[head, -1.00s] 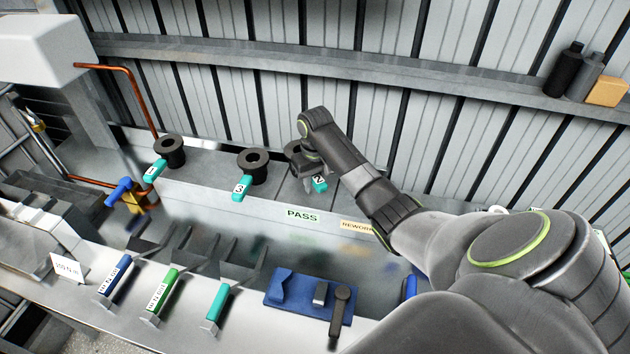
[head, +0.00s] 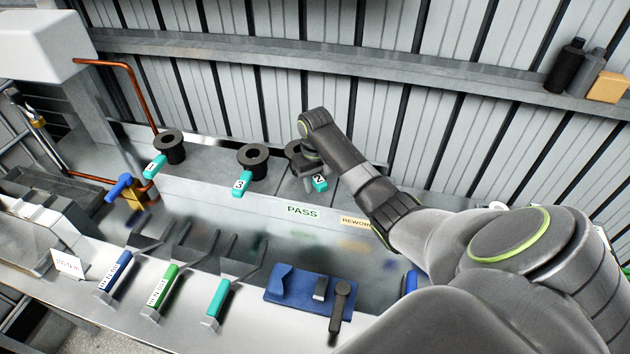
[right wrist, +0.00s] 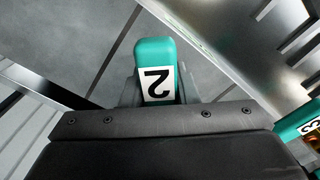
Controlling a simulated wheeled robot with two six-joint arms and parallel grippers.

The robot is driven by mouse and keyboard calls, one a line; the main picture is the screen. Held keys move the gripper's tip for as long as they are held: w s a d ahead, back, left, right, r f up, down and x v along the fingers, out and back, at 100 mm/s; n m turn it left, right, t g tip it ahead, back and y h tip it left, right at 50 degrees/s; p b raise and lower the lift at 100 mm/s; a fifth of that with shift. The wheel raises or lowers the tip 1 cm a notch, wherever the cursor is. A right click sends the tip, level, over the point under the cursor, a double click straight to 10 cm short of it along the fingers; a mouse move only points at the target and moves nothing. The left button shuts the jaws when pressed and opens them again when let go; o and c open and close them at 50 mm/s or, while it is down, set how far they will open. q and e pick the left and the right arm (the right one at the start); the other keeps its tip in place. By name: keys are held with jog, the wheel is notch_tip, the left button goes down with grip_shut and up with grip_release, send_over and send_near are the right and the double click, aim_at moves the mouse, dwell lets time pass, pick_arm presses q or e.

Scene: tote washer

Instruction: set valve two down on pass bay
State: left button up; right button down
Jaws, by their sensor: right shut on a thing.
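Valve two (head: 320,184) has a teal handle with a white "2" label and a dark round body, partly hidden behind my right gripper. My right gripper (head: 309,172) is shut on it, over the raised grey ledge. The pass bay (head: 215,178) is the part of this ledge above the green "PASS" label (head: 303,211). In the right wrist view the teal handle (right wrist: 156,62) points away from the gripper over the grey surface. I cannot tell whether the valve touches the ledge. My left gripper is not in view.
Valve three (head: 252,160) and valve one (head: 168,148) stand on the ledge to the left. A "REWORK" label (head: 355,222) is right of PASS. A blue block (head: 300,290) and several coloured-handled tools lie along the front. A wall shelf (head: 300,66) runs behind.

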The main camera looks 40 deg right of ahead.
jog(key=shift+f, duration=0.1)
jog(key=shift+f, duration=0.5)
jog(key=shift+f+p, duration=0.15)
jog(key=shift+p, duration=0.15)
dwell(0.3)
jog(key=c, duration=1.1)
grip_release()
jog(key=shift+o, duration=0.5)
jog(key=o, duration=1)
